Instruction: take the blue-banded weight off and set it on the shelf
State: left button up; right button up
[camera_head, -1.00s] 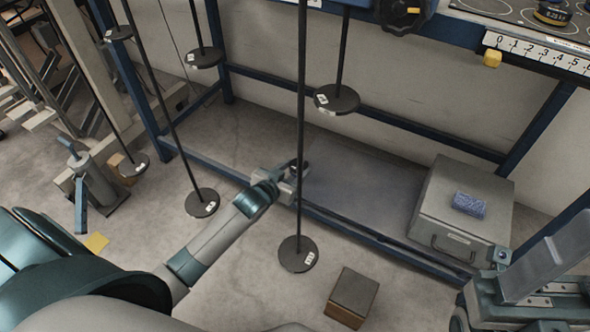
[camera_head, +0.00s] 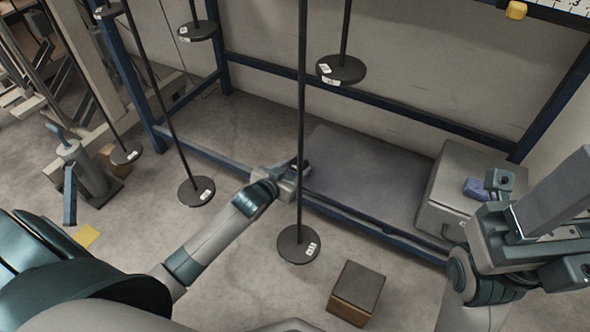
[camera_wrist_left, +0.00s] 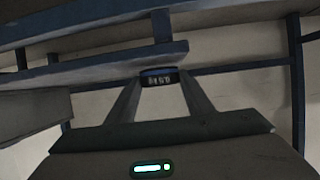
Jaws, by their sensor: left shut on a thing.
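My left gripper (camera_wrist_left: 158,92) is shut on the blue-banded weight (camera_wrist_left: 159,77), a small dark piece with a blue upper edge and a pale label too blurred to read. In the head view the left gripper (camera_head: 298,172) is low over the rack's front rail, behind a hanging rod, and the weight is mostly hidden there. My right arm (camera_head: 530,235) stands at the right edge, close to the camera; its fingertips cannot be made out. No shelf with marked places shows now, and the lever itself is out of the picture.
Several black rods with round plates hang down, one plate (camera_head: 298,244) in front of my left gripper and another (camera_head: 341,69) behind. A brown block (camera_head: 355,292) lies on the floor.

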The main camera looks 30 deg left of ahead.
dwell(0.3)
pick_arm(q)
jog(key=shift+f, duration=0.4)
dwell(0.6)
jog(key=o, duration=1.3)
jog(key=shift+f, duration=0.15)
